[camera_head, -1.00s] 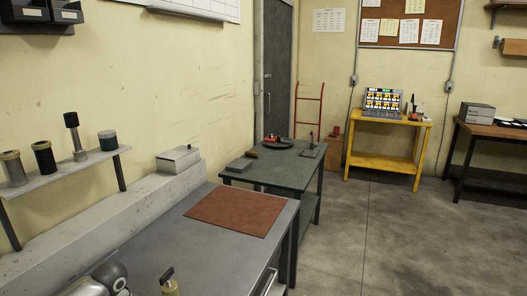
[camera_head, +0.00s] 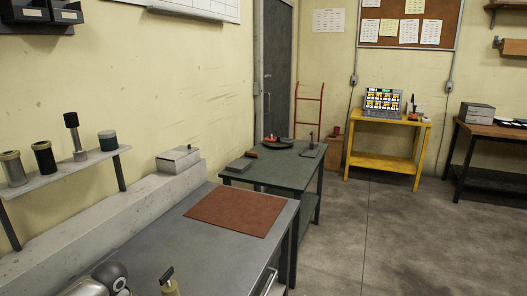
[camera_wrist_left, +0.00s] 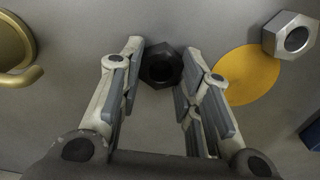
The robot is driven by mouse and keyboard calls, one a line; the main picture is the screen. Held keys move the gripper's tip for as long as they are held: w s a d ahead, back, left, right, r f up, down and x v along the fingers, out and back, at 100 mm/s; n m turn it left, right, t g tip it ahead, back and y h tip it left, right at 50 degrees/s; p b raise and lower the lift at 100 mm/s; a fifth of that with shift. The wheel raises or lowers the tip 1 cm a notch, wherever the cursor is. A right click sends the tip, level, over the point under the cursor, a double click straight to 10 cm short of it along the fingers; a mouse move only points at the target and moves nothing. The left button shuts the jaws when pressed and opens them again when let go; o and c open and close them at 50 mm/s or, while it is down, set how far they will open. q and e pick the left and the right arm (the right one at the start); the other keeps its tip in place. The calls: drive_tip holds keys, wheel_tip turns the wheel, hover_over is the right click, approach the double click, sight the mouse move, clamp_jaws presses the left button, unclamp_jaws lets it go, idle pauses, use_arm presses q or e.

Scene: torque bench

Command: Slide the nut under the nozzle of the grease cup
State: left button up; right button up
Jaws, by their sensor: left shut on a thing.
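My left gripper (camera_wrist_left: 161,72) shows in the left wrist view, with its two fingers on either side of a dark hex nut (camera_wrist_left: 160,60) and closed on it. The nut is flat on the grey bench top (camera_wrist_left: 230,22). A brass round thing with a curved spout (camera_wrist_left: 14,55), which looks like the grease cup, is at the left edge, apart from the nut and partly cut off. In the head view a brass piece with a dark top (camera_head: 170,284) shows at the bottom edge; the nut is not visible there. My right gripper is in neither view.
A silver hex nut (camera_wrist_left: 290,36) lies at the right, beside a yellow disc (camera_wrist_left: 250,75) on the bench. A dark blue item (camera_wrist_left: 311,133) is at the right edge. In the head view a brown mat (camera_head: 236,212) lies farther along the bench, and a shelf (camera_head: 75,167) holds several cylinders.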

use_arm(q)
drive_tip(key=shift+r, duration=0.1)
drive_tip(key=shift+r+p, duration=0.8)
drive_tip(key=shift+r, duration=0.45)
drive_tip(key=shift+r+p, duration=0.55)
drive_tip(key=shift+r, duration=0.6)
